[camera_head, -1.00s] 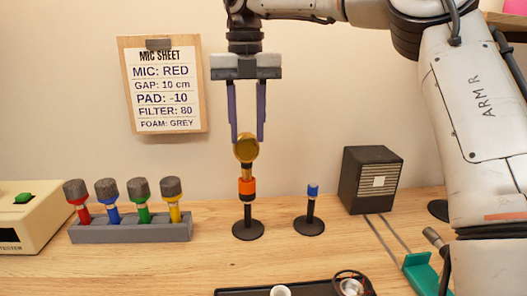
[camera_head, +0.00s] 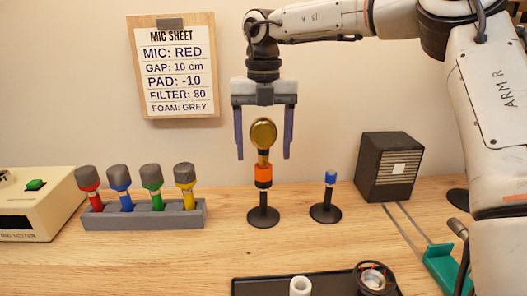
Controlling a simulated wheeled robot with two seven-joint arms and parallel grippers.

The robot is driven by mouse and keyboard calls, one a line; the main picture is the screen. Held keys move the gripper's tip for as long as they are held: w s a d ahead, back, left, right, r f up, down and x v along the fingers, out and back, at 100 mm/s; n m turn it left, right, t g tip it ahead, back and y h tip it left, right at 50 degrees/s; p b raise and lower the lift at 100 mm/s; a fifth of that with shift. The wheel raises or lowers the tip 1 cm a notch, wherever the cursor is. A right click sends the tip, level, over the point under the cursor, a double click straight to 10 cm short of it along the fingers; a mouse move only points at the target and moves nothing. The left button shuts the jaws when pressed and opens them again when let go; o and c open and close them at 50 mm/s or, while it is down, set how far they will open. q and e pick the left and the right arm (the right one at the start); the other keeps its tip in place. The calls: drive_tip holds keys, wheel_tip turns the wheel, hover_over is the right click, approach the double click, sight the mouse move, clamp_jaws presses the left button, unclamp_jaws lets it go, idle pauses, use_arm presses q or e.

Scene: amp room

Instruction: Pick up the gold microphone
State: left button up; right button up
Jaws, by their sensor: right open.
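The gold microphone (camera_head: 263,135) has a round gold head. It stands upright in an orange clip (camera_head: 263,175) on a short black stand with a round base (camera_head: 263,216). My right gripper (camera_head: 263,157) points down at it with two purple fingers spread wide, one on each side of the gold head in the picture. The fingers look apart from the microphone, and nothing is held. Whether the fingers are level with it in depth is hard to tell. My left gripper is not in view.
A small blue-topped stand (camera_head: 327,203) is close on the right, then a dark speaker box (camera_head: 387,168). A grey rack (camera_head: 145,217) with several coloured microphones is on the left. A black tray (camera_head: 335,287) lies in front. A mic sheet (camera_head: 172,68) hangs behind.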

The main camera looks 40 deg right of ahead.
sight(264, 117)
drive_tip(key=shift+f, duration=0.55)
drive_tip(key=c, duration=1.3)
wheel_tip(264, 117, up, 10)
drive_tip(key=shift+r+p, duration=0.1)
drive_tip(key=shift+p, duration=0.3)
